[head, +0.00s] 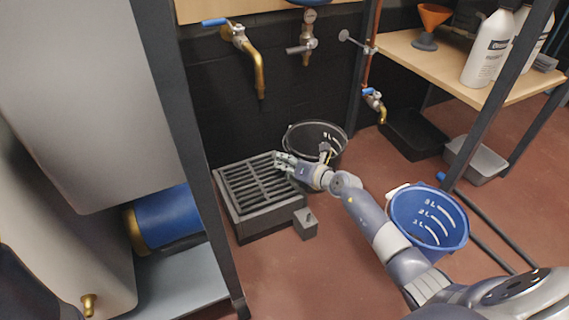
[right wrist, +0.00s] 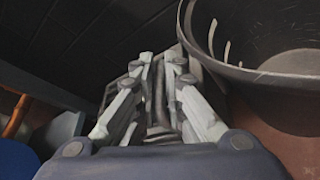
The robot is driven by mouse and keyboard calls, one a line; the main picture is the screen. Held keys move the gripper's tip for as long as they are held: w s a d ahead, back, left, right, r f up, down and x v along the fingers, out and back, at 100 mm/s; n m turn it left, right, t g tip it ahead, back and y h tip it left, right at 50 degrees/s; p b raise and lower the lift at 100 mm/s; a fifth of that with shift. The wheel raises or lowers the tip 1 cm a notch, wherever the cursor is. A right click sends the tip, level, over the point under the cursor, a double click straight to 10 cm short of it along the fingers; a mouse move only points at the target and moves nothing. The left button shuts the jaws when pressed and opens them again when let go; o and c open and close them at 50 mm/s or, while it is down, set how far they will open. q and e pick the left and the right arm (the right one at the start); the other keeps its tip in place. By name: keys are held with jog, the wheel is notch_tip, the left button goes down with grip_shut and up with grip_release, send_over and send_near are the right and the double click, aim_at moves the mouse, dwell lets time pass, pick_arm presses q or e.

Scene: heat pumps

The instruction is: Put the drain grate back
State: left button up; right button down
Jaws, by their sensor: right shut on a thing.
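The dark slatted drain grate (head: 252,187) lies over the top of the square drain box (head: 265,220) on the floor by the wall. I cannot tell whether it sits fully level in the frame. My right gripper (head: 282,161) is at the grate's back right corner, shut on its edge. In the right wrist view both fingers of the gripper (right wrist: 157,70) point ahead, and dark slats of the grate (right wrist: 160,105) show between them. My left gripper is not in view.
A black bucket (head: 300,132) stands close behind my right gripper. A small grey block (head: 305,224) is at the box's front right. A blue bucket (head: 428,218) stands right of my arm. A rack post (head: 190,140) rises on the left. Front floor is clear.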

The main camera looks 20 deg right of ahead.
jog(key=shift+f+b, duration=0.35)
jog(key=shift+f, duration=0.2)
dwell(0.4)
